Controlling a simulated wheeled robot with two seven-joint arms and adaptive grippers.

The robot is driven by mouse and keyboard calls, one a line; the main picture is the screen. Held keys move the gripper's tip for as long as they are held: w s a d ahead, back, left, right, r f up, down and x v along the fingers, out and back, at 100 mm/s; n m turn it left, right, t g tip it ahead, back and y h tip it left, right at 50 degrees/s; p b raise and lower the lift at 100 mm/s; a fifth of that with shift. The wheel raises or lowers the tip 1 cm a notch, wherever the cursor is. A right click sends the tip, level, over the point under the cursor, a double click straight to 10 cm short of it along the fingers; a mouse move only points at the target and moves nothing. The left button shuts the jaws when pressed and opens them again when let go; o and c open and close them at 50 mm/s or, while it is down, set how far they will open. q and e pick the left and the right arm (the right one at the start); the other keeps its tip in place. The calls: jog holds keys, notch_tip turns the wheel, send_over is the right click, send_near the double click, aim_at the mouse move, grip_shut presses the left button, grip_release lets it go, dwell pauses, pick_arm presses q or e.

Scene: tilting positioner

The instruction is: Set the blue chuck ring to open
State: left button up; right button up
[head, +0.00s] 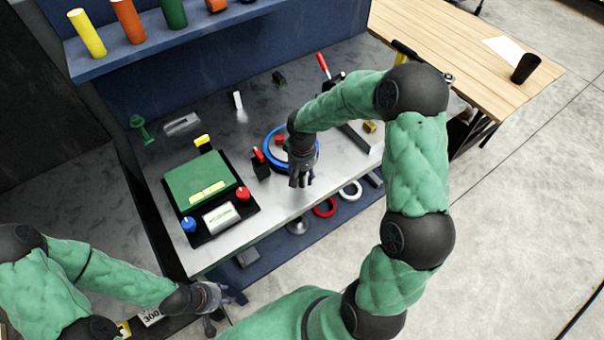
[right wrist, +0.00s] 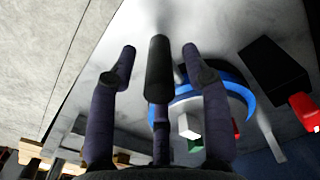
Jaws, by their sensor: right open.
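The blue chuck ring (head: 268,141) lies around a round grey chuck on the metal bench, near its front right part. My right gripper (head: 301,183) hangs in front of it and hides part of its near right side. Whether a finger touches the ring cannot be told. My left gripper (head: 213,298) is low at the left, off the bench's front edge and away from the ring; its opening is unclear.
A black block with a red top (head: 260,162) stands just left of the ring. A green-topped panel (head: 200,190) with red and blue knobs lies further left. A red-handled tool (head: 323,66) is behind. Red (head: 325,207) and white (head: 350,190) rings are on a lower shelf.

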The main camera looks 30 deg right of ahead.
grip_shut()
